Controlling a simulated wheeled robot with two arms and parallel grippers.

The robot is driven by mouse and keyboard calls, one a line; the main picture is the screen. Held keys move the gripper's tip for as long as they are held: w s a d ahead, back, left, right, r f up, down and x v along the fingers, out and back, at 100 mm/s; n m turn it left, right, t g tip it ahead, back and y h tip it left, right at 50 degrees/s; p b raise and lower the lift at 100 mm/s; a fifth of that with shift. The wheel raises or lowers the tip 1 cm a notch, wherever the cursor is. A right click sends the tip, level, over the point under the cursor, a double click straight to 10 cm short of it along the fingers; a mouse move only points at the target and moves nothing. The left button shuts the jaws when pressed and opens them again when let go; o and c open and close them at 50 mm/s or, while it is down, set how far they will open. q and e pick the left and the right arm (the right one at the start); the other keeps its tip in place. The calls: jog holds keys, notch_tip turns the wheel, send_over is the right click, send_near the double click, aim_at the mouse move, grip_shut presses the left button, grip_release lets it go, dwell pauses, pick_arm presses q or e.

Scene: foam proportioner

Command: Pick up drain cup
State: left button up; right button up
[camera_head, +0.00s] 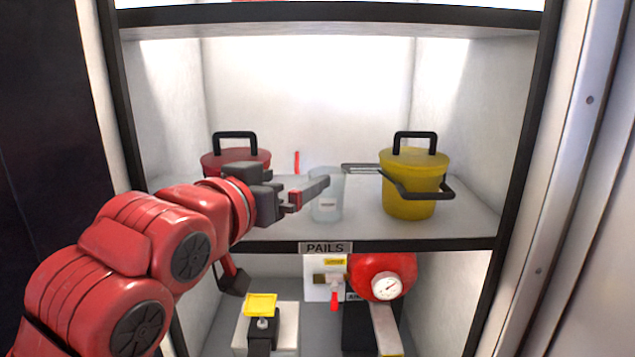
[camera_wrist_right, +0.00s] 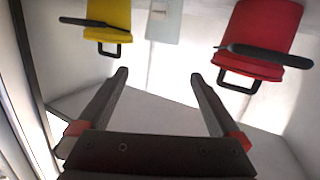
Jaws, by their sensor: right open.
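The drain cup (camera_head: 326,208) is a pale translucent cup with a small label. It stands upright on the upper shelf between a red pail and a yellow pail. My right gripper (camera_head: 310,190) is open in front of the shelf, and one finger overlaps the cup in the head view. In the right wrist view the open, empty jaws (camera_wrist_right: 160,76) point towards the cup (camera_wrist_right: 164,22), which lies beyond the fingertips and is cut off by the top edge. My left gripper is not in view.
The yellow pail (camera_head: 412,195) stands right of the cup, the red pail (camera_head: 236,157) left behind my arm. Both have black handles. The shelf edge bears a PAILS label (camera_head: 326,248). Below are a red tank with a gauge (camera_head: 387,287) and a yellow-topped fitting (camera_head: 261,303).

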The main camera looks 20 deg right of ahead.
aim_at(327, 191)
jog(key=shift+g+y, duration=0.6)
jog(key=shift+y, duration=0.1)
jog(key=p+x, duration=0.2)
jog(key=x, duration=0.1)
jog(key=f+p+x, duration=0.1)
jog(key=p+x, duration=0.1)
jog(key=x, duration=0.1)
jog(key=p+x, duration=0.1)
jog(key=x, duration=0.3)
jog(key=shift+s+f+p, duration=0.4)
jog(key=shift+w+d+f, duration=0.25)
jog(key=shift+w+d, duration=0.05)
jog(key=shift+w, duration=0.1)
jog(key=shift+w+d+p, duration=0.15)
jog(key=shift+w+p, duration=0.1)
jog(key=shift+p, duration=0.25)
jog(key=p+x, duration=0.1)
jog(key=x, duration=0.1)
jog(key=p+x, duration=0.2)
jog(key=shift+d+f, duration=0.1)
jog(key=shift+f, duration=0.25)
jog(key=shift+w+f, duration=0.15)
jog(key=shift+c, duration=0.6)
jog(key=c, duration=1.1)
